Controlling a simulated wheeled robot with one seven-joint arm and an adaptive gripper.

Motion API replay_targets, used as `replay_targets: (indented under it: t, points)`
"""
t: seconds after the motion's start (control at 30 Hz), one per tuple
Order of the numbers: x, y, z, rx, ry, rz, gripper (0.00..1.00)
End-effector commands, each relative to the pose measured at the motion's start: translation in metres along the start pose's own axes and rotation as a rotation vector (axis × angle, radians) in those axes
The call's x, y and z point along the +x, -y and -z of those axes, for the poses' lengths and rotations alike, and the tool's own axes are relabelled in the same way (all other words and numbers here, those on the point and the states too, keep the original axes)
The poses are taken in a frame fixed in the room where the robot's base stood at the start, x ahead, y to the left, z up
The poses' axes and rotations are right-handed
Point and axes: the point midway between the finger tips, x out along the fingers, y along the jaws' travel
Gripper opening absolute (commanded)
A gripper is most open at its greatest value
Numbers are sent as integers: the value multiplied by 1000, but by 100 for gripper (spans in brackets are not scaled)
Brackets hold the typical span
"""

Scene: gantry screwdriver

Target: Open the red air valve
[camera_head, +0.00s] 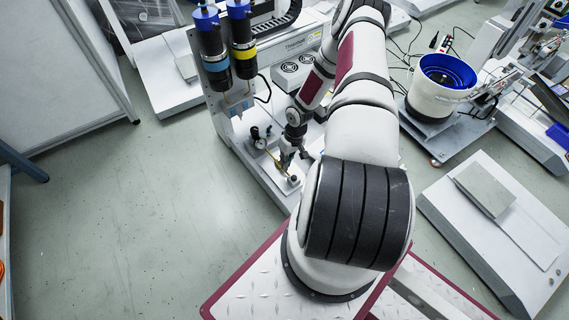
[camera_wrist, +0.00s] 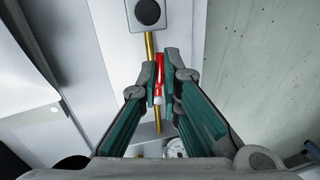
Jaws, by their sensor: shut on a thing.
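The red air valve handle (camera_wrist: 159,72) shows in the wrist view between the fingertips of my gripper (camera_wrist: 160,88). The green-padded fingers are shut on the handle from both sides. A brass pipe (camera_wrist: 149,45) runs from a grey block with a dark round knob (camera_wrist: 147,12) down behind the handle, and its lower end shows below the fingertips. In the head view my gripper (camera_head: 288,160) is low over the white machine base, and the red handle cannot be made out there.
Two screwdriver units (camera_head: 212,55) with blue tops stand on the gantry just left of my arm. A small gauge and regulator (camera_head: 258,137) sit close left of my gripper. A white bucket with blue rim (camera_head: 440,85) stands to the right. The floor at left is clear.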

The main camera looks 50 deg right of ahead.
Motion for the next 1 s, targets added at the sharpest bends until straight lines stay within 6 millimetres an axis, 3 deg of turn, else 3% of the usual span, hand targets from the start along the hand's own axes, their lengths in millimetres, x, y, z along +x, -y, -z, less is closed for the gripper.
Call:
replay_targets:
  t: [0.77, 0.8, 0.87, 1.0]
  points:
    - [1, -5, 0, -100, 19, -1, 0]
    - [1, -5, 0, -100, 19, -1, 13]
    - [1, -5, 0, -100, 19, -1, 26]
    - [0, -5, 1, -99, 19, -1, 28]
